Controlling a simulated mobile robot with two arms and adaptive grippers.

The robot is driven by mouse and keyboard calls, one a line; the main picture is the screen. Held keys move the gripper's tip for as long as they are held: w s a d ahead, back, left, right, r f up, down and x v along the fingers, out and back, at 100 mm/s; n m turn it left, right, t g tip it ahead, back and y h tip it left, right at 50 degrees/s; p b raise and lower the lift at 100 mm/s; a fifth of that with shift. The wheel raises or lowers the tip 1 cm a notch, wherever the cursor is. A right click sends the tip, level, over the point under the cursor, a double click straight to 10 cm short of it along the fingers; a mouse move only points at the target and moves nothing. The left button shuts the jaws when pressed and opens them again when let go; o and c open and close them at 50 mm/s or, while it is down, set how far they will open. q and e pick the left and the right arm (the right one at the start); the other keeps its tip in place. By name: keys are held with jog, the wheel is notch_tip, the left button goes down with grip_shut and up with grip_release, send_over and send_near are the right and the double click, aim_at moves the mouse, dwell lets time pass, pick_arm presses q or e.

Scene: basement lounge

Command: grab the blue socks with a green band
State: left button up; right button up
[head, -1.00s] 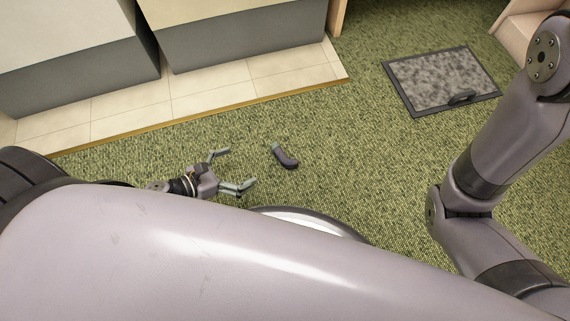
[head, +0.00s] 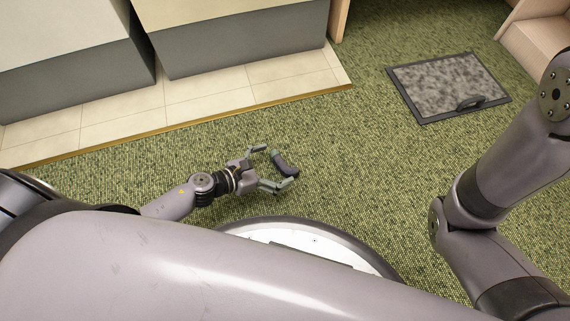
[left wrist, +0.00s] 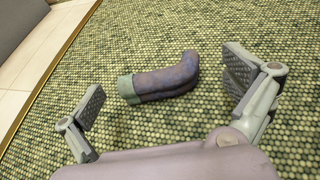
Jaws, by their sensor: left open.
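The blue socks (head: 286,166) with a green band lie on the green carpet. In the left wrist view the socks (left wrist: 165,80) show whole, with the pale green band at their left end and the toe at the right. My left gripper (head: 275,168) is open, its fingers on either side of part of the socks in the head view. In the left wrist view the open fingers (left wrist: 165,100) stand left and right, and the socks lie just beyond and between them, apparently untouched. My right gripper is not in view; only my right arm shows.
A pale tiled ledge (head: 210,107) with a wooden edge runs behind the socks, below grey-fronted units (head: 240,45). A grey mat with a dark frame (head: 450,84) lies to the right. Carpet between the socks and mat is clear.

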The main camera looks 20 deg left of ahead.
aim_at(285, 161)
pick_arm(q)
jog(key=b+x, duration=0.2)
jog(key=x, duration=0.2)
jog(key=shift+w+f, duration=0.2)
jog(key=shift+w+d+f, duration=0.1)
jog(key=shift+w+d, duration=0.15)
jog(key=shift+c, duration=0.6)
jog(key=c, duration=1)
jog(key=shift+o, duration=0.2)
